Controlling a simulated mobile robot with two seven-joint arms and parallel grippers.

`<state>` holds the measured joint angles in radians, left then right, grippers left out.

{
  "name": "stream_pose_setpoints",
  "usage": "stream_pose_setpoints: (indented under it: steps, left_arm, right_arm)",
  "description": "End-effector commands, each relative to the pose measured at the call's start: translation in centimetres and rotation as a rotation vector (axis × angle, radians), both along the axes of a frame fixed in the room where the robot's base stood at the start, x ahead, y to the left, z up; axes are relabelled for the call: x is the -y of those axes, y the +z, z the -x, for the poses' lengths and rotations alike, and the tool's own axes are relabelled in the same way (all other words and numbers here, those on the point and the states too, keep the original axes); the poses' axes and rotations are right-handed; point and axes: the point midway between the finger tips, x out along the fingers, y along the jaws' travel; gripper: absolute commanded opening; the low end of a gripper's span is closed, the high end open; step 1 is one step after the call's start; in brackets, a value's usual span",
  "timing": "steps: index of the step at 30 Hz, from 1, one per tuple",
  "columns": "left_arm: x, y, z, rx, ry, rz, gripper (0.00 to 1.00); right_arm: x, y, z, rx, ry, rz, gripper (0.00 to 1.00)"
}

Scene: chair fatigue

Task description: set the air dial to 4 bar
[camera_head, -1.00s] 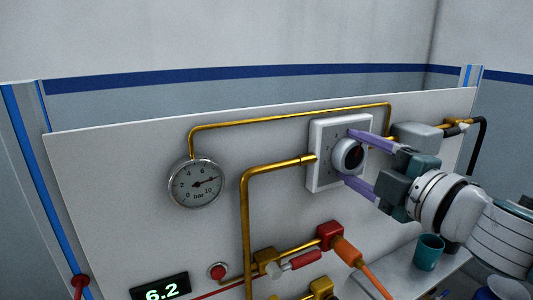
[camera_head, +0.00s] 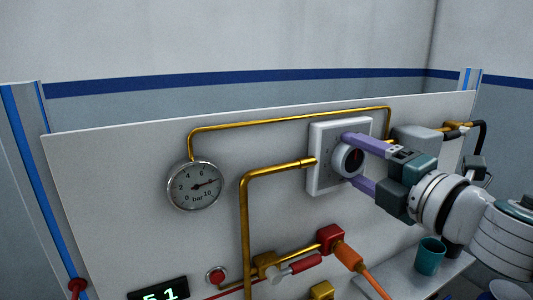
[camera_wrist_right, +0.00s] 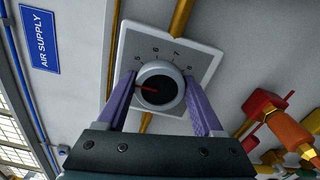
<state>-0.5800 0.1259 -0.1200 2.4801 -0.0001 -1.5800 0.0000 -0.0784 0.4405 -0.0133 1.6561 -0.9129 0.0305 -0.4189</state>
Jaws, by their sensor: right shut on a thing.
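The air dial (camera_head: 345,158) is a round white knob on a square white plate (camera_head: 320,180), fixed to the grey panel. My right gripper (camera_head: 353,161) is shut on the knob, with one purple finger above it and one below. In the right wrist view the knob (camera_wrist_right: 160,88) sits between both fingers. Its red pointer points left, past the printed 5; the lower numbers are hidden or out of view. The round gauge (camera_head: 194,186) has its needle pointing right and slightly up. The digital display (camera_head: 158,294), cut by the frame edge, appears to read 5.1. My left gripper is not in view.
Brass pipes (camera_head: 247,220) run across the panel beside the dial. A red valve block (camera_head: 330,238) with an orange hose (camera_head: 352,261) is below it. A teal cup (camera_head: 429,255) stands on a shelf at the lower right. An AIR SUPPLY sign (camera_wrist_right: 40,40) is on the panel.

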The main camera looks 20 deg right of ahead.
Motion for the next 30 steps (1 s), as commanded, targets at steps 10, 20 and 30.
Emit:
stream_pose_setpoints:
  steps: [10, 20, 30]
  left_arm:
    - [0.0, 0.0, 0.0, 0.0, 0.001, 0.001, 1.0]
    - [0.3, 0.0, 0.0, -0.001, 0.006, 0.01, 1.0]
    - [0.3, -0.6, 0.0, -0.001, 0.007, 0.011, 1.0]
  right_arm:
    - [0.0, 0.0, 0.0, 0.001, 0.0, -0.002, 0.87]
    - [0.0, 0.0, 0.0, 0.0, 0.0, -0.002, 0.99]
    - [0.3, -0.4, 3.9, -0.004, 0.0, -0.004, 0.99]
